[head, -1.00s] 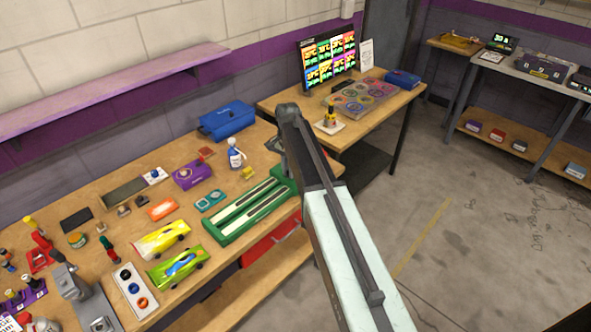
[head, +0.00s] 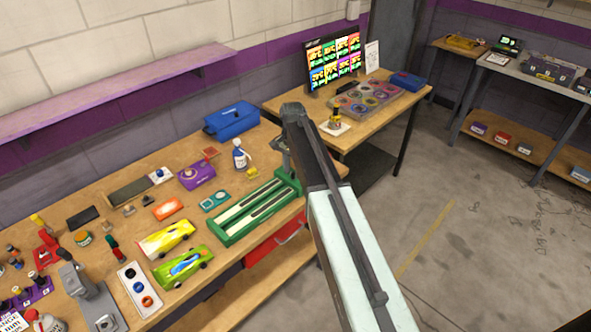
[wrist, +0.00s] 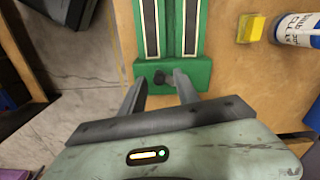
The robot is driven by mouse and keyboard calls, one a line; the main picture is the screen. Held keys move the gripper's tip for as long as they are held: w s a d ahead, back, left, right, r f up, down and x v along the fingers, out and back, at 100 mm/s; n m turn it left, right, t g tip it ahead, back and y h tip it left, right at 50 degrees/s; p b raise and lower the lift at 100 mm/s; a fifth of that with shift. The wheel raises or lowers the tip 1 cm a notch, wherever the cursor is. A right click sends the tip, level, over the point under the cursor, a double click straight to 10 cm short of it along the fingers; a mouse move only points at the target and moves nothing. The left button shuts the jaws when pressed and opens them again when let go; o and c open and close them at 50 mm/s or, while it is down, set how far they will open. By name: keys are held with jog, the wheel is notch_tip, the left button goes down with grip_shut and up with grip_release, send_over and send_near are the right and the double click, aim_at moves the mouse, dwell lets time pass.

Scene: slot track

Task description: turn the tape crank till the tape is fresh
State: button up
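A green cleaning block (head: 222,235) with two pale tape strips lies on the wooden bench in the head view. In the wrist view its end (wrist: 146,69) is close up, with a small dark knob (wrist: 160,78) on it that looks like the tape crank. My gripper (wrist: 160,88) is open, its two fingers spread to either side of the knob. I cannot tell whether they touch it. In the head view my arm hides the right end of the block, and my gripper's fingers are hard to make out.
A spray bottle (head: 240,156) and a small yellow block (wrist: 251,28) stand beside the green block. Two toy cars, the yellow one (head: 166,239) and the green one (head: 184,267), lie left of it. Open floor (head: 440,250) is at the right.

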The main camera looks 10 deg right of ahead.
aim_at(293, 173)
notch_tip(293, 173, up, 7)
jog(key=p, duration=0.6)
jog(key=shift+f, duration=0.1)
jog(key=shift+d+f, duration=0.1)
jog(key=shift+f, duration=0.1)
jog(key=s+d+f+n+b, duration=0.1)
jog(key=s+n, duration=0.3)
jog(key=s, duration=0.7)
jog(key=s+d+f+n+b, duration=0.2)
jog(key=s+d+n, duration=0.1)
jog(key=s, duration=0.9)
jog(key=shift+s+f+n+b, duration=0.15)
jog(key=shift+s+n+b, duration=0.2)
jog(key=shift+n, duration=0.55)
